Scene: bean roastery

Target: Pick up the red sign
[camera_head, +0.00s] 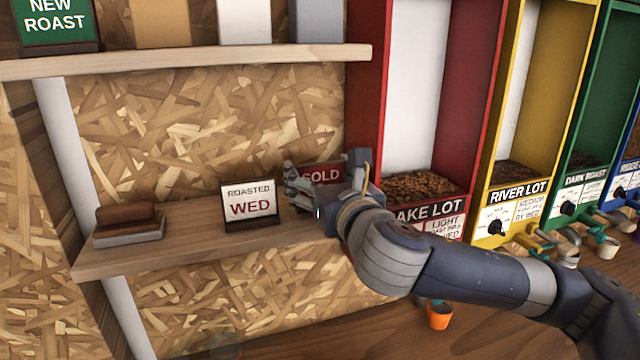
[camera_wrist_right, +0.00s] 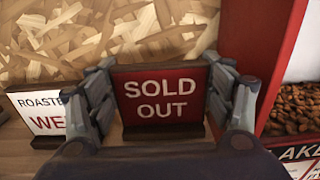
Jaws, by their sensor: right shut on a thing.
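The red sign (camera_head: 322,172) stands upright on the lower wooden shelf, at the right end next to the red bin. Its white letters read "SOLD OUT" in the right wrist view (camera_wrist_right: 160,98). My right gripper (camera_head: 318,178) is at the sign, with one finger on each side of it, shut on it. In the right wrist view the fingers (camera_wrist_right: 160,100) flank the sign's left and right edges. In the head view the gripper hides the sign's lower part. My left gripper is not in view.
A white "ROASTED WED" sign (camera_head: 249,204) stands just left of my right gripper. A brown block with a grey base (camera_head: 129,226) lies farther left on the shelf (camera_head: 190,247). An upper shelf (camera_head: 190,59) runs above. The red bin (camera_head: 478,90) stands close on the right.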

